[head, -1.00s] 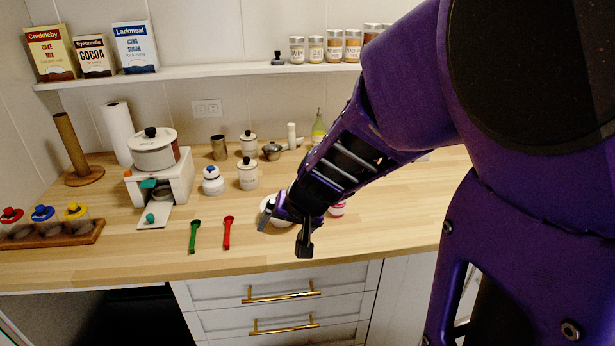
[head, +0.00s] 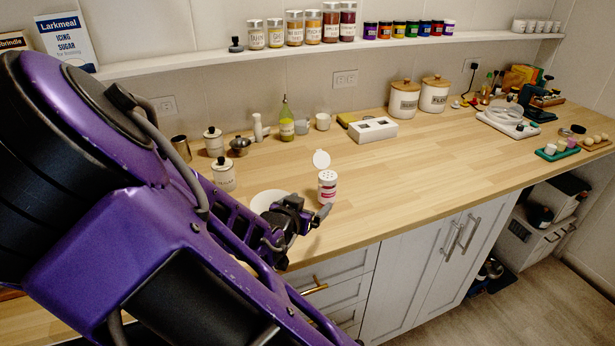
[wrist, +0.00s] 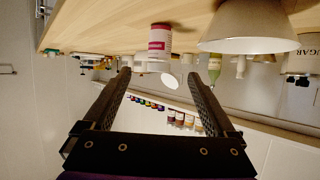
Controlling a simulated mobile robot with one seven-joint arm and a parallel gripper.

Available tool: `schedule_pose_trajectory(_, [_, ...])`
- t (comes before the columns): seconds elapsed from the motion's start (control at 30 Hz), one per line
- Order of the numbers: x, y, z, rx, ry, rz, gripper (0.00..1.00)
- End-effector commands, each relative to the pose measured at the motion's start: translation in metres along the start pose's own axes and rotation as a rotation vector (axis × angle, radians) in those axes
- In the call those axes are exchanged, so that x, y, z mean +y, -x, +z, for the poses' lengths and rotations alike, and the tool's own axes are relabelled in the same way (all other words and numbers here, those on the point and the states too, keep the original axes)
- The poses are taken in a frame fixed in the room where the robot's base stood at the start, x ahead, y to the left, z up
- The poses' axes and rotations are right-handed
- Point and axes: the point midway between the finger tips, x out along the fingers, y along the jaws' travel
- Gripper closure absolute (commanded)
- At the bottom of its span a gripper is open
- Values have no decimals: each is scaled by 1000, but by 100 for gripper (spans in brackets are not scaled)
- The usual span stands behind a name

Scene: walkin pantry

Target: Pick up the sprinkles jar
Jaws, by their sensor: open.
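The sprinkles jar (head: 327,190) is a small white jar with a pink-red label and a white flip lid, which stands open. It is upright on the wooden counter, right of the white bowl (head: 264,199). My gripper (head: 300,230) is open and empty, close to the counter's front edge, just left and in front of the jar. In the wrist view, which is upside down, the jar (wrist: 159,42) is ahead of my gripper (wrist: 158,75), between the lines of its open fingers and apart from them. The bowl (wrist: 243,28) is at the right there.
A lidded sugar canister (head: 223,176) stands behind the bowl. A green-yellow bottle (head: 287,125) and a white box (head: 372,130) are at the back. A wall shelf (head: 300,51) holds several jars. The counter right of the jar is clear.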

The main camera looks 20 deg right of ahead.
Motion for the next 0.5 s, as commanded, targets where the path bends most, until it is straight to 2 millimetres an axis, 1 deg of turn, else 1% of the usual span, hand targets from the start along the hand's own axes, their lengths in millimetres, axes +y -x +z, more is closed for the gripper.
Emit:
schedule_pose_trajectory(0.17, [3,-24,2,9,-1,8,9])
schedule_pose_trajectory(0.5, [2,-88,0,9,-1,6,9])
